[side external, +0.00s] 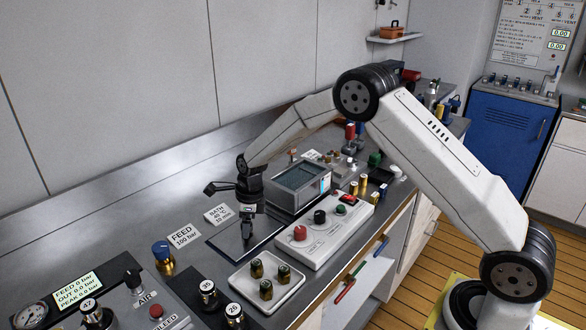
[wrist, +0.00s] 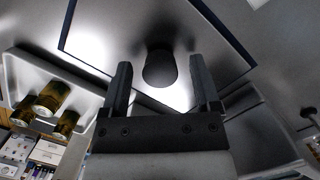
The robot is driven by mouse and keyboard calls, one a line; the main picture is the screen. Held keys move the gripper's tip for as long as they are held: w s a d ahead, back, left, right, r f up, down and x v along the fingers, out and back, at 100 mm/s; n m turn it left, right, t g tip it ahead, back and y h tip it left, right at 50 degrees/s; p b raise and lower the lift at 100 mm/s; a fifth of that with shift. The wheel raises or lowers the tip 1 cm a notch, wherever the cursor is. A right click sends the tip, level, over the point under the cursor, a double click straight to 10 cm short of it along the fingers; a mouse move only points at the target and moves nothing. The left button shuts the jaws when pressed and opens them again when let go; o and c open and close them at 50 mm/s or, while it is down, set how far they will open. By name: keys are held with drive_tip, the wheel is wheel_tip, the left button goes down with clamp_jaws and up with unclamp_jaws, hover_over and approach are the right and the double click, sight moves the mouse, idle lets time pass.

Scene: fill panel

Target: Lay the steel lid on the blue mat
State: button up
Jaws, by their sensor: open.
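The steel lid (wrist: 112,38) is a flat shiny plate with a black knob (wrist: 160,68). It lies on the blue mat (wrist: 66,30), which shows as a thin dark blue border around it. In the side view the lid (side external: 230,240) is on the bench in front of the bath, partly hidden by my gripper (side external: 247,236). In the wrist view my gripper (wrist: 158,66) is open, with one finger on each side of the knob and gaps between. I cannot tell how far the fingertips are above the plate.
The water bath (side external: 319,190) stands open-topped behind the lid. A white control box (side external: 325,238) is to its right. A white tray (side external: 288,299) with several small jars is in front. Bottles and a gauge panel are at the lower left.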

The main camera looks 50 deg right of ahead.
sight(258, 234)
wheel_tip(258, 234, up, 12)
drive_tip(key=s+d, duration=0.1)
drive_tip(key=shift+s+d+f, duration=0.15)
drive_tip(key=shift+f, duration=0.1)
drive_tip(key=shift+s, duration=0.1)
idle(0.7)
drive_tip(key=s+f+n+t+h, duration=0.1)
drive_tip(key=s+f+n, duration=0.1)
drive_tip(key=s+n, duration=2.3)
drive_tip(key=shift+s+d+f+n, duration=0.2)
drive_tip(key=shift+d+n, duration=0.15)
drive_tip(key=shift+n, duration=0.65)
